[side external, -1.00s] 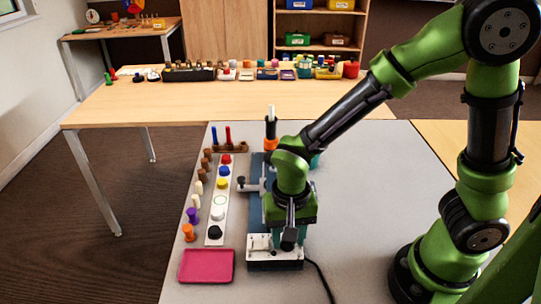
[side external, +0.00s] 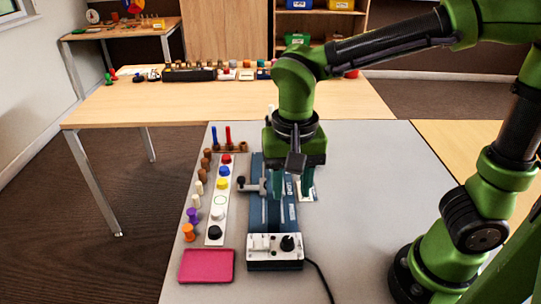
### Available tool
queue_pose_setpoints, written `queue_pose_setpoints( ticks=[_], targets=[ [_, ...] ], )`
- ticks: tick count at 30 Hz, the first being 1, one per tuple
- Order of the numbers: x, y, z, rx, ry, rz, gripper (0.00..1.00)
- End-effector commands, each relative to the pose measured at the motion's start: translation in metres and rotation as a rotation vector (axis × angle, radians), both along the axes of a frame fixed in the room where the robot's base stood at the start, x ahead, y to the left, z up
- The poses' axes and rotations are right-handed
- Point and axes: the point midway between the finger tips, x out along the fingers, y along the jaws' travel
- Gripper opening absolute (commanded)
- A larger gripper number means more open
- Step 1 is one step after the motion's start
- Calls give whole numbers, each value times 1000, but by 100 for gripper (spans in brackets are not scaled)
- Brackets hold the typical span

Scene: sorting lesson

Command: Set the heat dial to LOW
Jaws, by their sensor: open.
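The heat dial (side external: 288,243) is a black knob on the right half of a white control box (side external: 275,265) at the near end of a blue rail-like device. A small mark shows by the dial, but its lettering and the pointer direction are too small to read. My gripper (side external: 292,192) is open and points down above the blue device, behind the control box and apart from the dial. Its two teal fingers stand apart with nothing seen between them.
A pink tray (side external: 206,266) lies left of the box, and a white strip (side external: 212,238) with coloured discs stands behind it. Pegs line the strip's left side. A black cable (side external: 322,280) runs from the box. The grey table (side external: 370,190) is clear to the right.

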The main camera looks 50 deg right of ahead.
Motion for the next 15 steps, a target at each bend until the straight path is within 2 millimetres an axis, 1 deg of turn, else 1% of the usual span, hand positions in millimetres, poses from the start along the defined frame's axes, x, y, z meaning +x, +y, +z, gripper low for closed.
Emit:
queue_pose_setpoints(
  ticks=[1,3,6,9,15],
  targets=[
    [1,0,8,2,-3,-1,41],
    [1,0,17,0,-3,1,41],
    [0,0,24,1,-1,0,41],
    [0,0,27,0,0,0,41],
    [0,0,27,-1,1,0,41]
  ],
)
